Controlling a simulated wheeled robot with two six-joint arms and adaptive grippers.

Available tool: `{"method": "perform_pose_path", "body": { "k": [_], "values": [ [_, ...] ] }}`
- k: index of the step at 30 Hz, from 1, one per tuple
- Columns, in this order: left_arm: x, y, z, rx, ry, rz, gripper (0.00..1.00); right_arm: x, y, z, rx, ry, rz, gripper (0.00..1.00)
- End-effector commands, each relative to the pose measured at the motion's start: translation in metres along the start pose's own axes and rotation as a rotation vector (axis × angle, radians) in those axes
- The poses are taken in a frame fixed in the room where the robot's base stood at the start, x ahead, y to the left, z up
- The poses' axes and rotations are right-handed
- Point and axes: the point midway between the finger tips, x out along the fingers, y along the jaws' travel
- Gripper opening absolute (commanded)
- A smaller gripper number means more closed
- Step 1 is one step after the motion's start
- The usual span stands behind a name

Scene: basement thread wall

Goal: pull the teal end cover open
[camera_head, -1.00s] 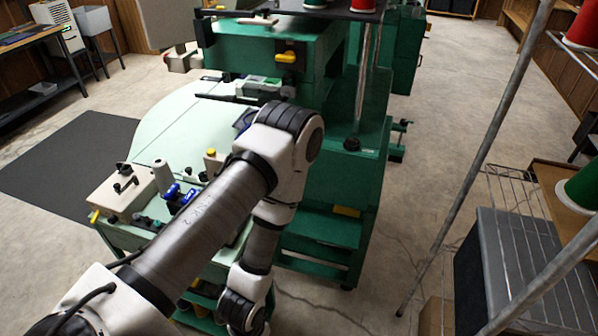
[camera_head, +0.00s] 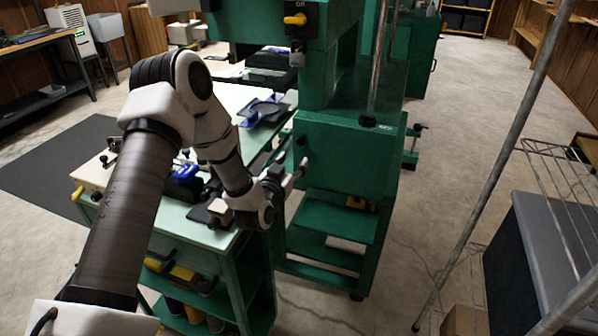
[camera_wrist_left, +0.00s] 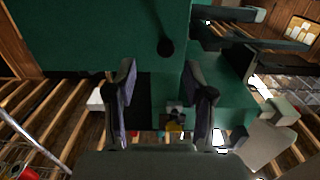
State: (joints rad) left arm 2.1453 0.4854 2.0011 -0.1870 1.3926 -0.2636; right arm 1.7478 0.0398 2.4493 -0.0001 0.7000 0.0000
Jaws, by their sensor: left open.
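The teal end cover (camera_head: 345,150) is the green box-shaped front on the end of the machine, and it looks closed. A small dark knob (camera_head: 302,142) sits near its left edge. In the left wrist view a green panel (camera_wrist_left: 90,35) fills the upper part, with a black knob (camera_wrist_left: 165,47) near its lower edge. My left gripper (camera_head: 300,168) is at the cover's left side, just below the knob. In the wrist view its two fingers (camera_wrist_left: 162,75) are spread with nothing between them, the knob just beyond their tips. Contact cannot be told. My right gripper is out of view.
A pale work table (camera_head: 230,97) with blue and black fittings adjoins the machine on the left. A green step (camera_head: 335,222) lies below the cover. A metal pole (camera_head: 495,165) and wire rack with a grey bin (camera_head: 560,235) stand right. Floor between is clear.

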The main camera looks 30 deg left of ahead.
Motion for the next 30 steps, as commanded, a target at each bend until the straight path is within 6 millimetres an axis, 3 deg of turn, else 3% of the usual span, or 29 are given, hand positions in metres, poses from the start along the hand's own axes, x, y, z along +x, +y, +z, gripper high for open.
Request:
{"method": "perform_pose_path", "body": {
  "k": [1,2,8,18,27,30],
  "values": [
    [0.003,-0.007,0.008,-0.018,0.025,-0.017,0.53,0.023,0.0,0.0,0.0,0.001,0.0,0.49],
    [0.004,-0.01,0.004,-0.025,0.033,-0.022,0.53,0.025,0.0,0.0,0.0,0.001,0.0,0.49],
    [0.018,-0.01,-0.009,-0.027,0.046,-0.022,0.53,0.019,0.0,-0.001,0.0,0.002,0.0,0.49],
    [0.076,-0.011,-0.01,-0.026,0.044,-0.022,0.53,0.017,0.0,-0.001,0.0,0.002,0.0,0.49],
    [0.083,-0.011,-0.009,-0.027,0.041,-0.021,0.53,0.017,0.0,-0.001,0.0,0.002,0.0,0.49],
    [0.082,-0.011,-0.009,-0.027,0.04,-0.021,0.18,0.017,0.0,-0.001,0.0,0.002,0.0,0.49]
  ]
}}
